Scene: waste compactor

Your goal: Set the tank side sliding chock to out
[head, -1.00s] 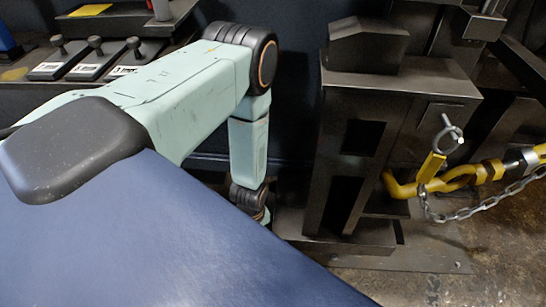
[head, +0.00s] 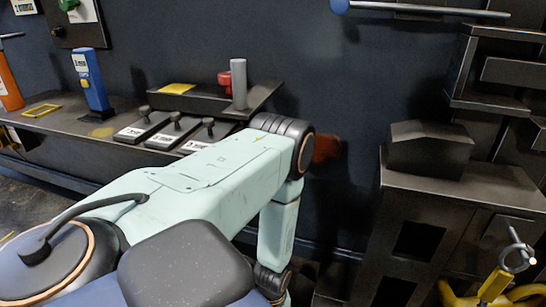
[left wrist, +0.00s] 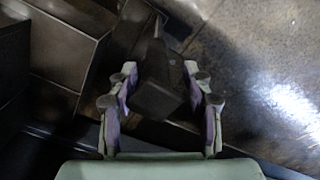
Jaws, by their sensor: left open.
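In the left wrist view, a dark block (left wrist: 157,88) with a narrow upright part at its far end lies between the fingers of my left gripper (left wrist: 160,72). It may be the tank side sliding chock, but no label shows on it. The gripper is open, with one padded finger on each side of the block. I cannot tell whether either finger touches it. In the head view my left arm bends down beside the dark metal stand, and its gripper is hidden below the picture. My right gripper is in neither view.
A dark stand (head: 455,204) carries a dark block (head: 430,148). A yellow hook (head: 494,287) with a ring is at lower right. A bench holds several items: labelled sliders (head: 178,130), a blue device (head: 91,82), a grey cylinder (head: 238,82). Floor (left wrist: 265,60) is clear at right.

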